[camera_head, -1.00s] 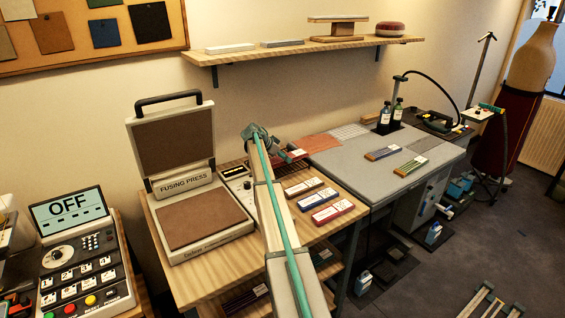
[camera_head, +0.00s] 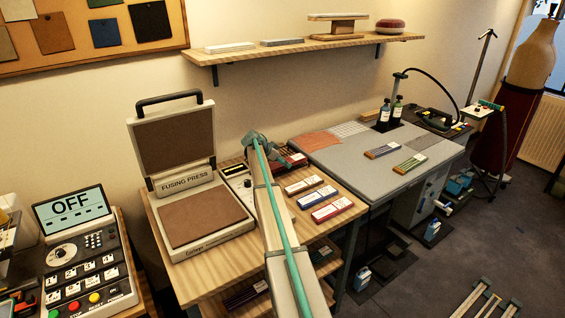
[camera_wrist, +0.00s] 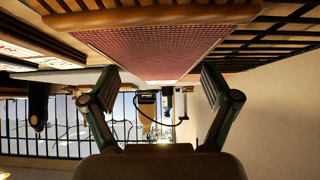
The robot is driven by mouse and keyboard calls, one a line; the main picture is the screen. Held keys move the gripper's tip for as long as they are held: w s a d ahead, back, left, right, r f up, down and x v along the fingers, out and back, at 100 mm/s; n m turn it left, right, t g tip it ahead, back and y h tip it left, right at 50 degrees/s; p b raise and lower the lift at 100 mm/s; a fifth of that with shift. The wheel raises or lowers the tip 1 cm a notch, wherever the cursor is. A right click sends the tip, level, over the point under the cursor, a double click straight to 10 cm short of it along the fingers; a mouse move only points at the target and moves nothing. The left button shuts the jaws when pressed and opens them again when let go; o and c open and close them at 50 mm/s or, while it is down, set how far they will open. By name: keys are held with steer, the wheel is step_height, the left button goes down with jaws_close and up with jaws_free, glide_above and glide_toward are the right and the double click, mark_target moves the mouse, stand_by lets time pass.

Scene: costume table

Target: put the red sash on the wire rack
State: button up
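A red folded bundle with a white label (camera_head: 332,210), which looks like the red sash, lies at the front of a row on the wooden table. A darker red labelled piece (camera_head: 293,162) lies farther back, close to my gripper (camera_head: 283,158); I cannot tell whether they touch. A pale grid (camera_head: 350,130), which looks like the wire rack, lies at the back of the grey table. In the wrist view my gripper (camera_wrist: 160,82) has its two fingers wide apart, with nothing clearly held between them. A reddish meshed surface (camera_wrist: 155,48) shows beyond them.
Brown (camera_head: 304,185) and blue (camera_head: 318,196) bundles lie beside the red one. The fusing press (camera_head: 205,220) stands open at left.

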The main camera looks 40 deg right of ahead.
steer(key=shift+r, duration=0.1)
steer(key=b+v, duration=0.3)
steer(key=v, duration=0.8)
steer(key=shift+a+r, duration=0.35)
